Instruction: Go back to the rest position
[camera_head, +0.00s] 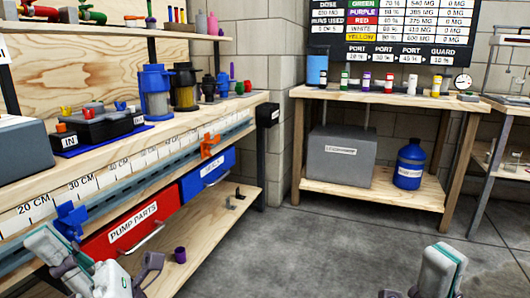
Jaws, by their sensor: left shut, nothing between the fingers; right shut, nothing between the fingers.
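My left gripper (112,277) is at the bottom left, in front of the long workbench and its red drawer. It is shut and holds nothing. My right gripper (432,272) is at the bottom right, over the bare concrete floor. It is shut and empty, and the bottom edge of the picture cuts it off. Both grippers are apart from each other, with open floor between them.
The long wooden workbench (215,112) on the left carries filter housings and a black block. A blue clamp (70,220) on its rail is close to my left gripper. A purple cup (180,255) is on the lower shelf. A back table (300,92) holds small bottles.

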